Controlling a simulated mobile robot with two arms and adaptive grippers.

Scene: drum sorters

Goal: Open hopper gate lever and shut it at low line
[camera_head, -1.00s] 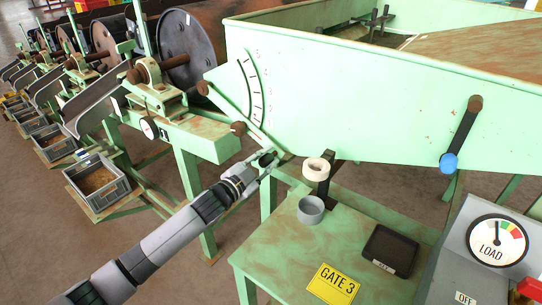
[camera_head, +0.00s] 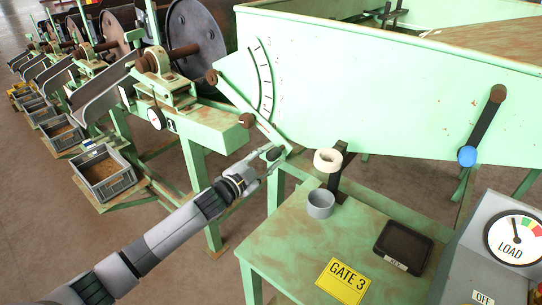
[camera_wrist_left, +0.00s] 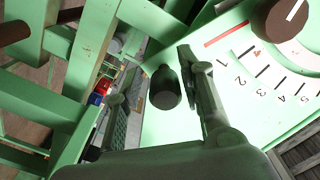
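The green hopper (camera_head: 390,90) carries a curved scale (camera_head: 262,75) on its near-left end. A pale green bar (camera_head: 235,97) slopes down beside the scale from a brown knob (camera_head: 211,76). My left gripper (camera_head: 273,163) is at the bar's lower end. In the left wrist view, a dark rounded handle (camera_wrist_left: 163,88) sits between my open fingers (camera_wrist_left: 155,105), with visible gaps beside it. A brown dial knob with a white line (camera_wrist_left: 285,18), a red line (camera_wrist_left: 226,34) and numbered marks (camera_wrist_left: 262,70) show to its right. My right gripper is out of view.
A second lever has a blue knob (camera_head: 467,156). A LOAD gauge (camera_head: 514,238) stands right.

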